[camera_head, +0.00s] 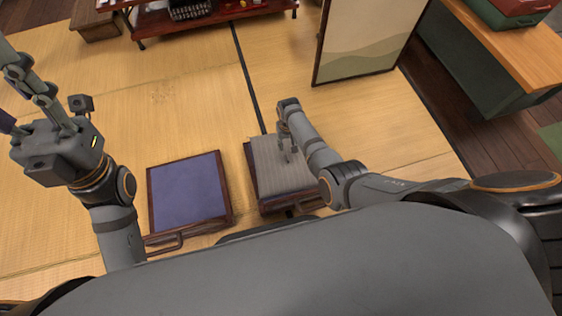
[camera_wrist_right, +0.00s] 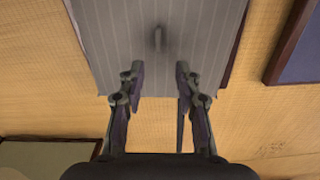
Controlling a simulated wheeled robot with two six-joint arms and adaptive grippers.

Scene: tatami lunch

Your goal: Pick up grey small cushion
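The grey small cushion (camera_head: 268,155) has fine stripes and lies on a dark red-brown wooden base at the centre of the head view. In the right wrist view the cushion (camera_wrist_right: 115,40) fills the upper middle, with a small grey upright grip (camera_wrist_right: 158,40) on top. My right gripper (camera_head: 288,152) is over the cushion, pointing down. Its fingers are apart in the wrist view (camera_wrist_right: 159,72), on either side of the grip's line and short of it, with nothing between them. My left gripper (camera_head: 14,100) is raised at the left, fingers apart, partly cut off by the frame.
A purple cushion in a wooden frame (camera_head: 188,190) with a handle lies to the left. A folding screen (camera_head: 368,40) stands ahead. A low red table (camera_head: 215,15) is at the back, and a wood-topped green cabinet (camera_head: 510,55) at the right. The tatami between is clear.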

